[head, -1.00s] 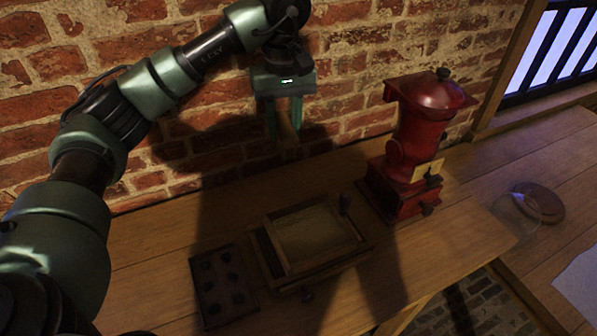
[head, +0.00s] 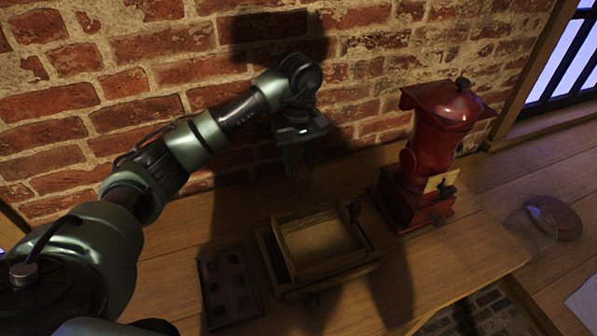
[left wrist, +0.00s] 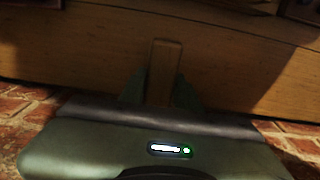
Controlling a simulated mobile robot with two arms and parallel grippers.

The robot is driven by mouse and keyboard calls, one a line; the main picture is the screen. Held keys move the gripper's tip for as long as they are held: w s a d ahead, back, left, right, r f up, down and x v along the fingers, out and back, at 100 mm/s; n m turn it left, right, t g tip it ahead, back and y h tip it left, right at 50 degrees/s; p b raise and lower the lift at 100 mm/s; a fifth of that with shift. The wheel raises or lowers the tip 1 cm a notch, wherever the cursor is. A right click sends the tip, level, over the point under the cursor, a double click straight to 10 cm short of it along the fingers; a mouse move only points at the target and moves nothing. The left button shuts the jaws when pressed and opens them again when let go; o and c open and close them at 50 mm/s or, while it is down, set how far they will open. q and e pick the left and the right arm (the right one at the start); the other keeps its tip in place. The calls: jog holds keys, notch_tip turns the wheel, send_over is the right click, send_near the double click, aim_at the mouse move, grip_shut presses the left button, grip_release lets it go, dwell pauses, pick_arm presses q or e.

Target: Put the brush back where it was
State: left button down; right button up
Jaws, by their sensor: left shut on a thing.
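My left gripper (head: 302,160) is above the back of the wooden bench, near the brick wall and behind the sand-coloured tray box. It points down and is shut on the brush. I cannot tell whether the brush touches the bench. My right gripper is not in view.
A wooden box (head: 372,256) with a sandy bed stands on the bench (head: 440,270). A dark tray (head: 208,300) with several round spots is left of it. A red mill (head: 438,140) stands to the right. A round wooden piece (head: 556,218) lies far right.

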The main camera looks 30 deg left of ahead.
pick_arm(q)
notch_tip(320, 180, down, 4)
jog(key=shift+r+p, duration=0.15)
jog(key=shift+p, duration=0.35)
jog(key=shift+f, duration=0.2)
jog(key=c, duration=1)
grip_release()
jog(key=shift+f, duration=0.1)
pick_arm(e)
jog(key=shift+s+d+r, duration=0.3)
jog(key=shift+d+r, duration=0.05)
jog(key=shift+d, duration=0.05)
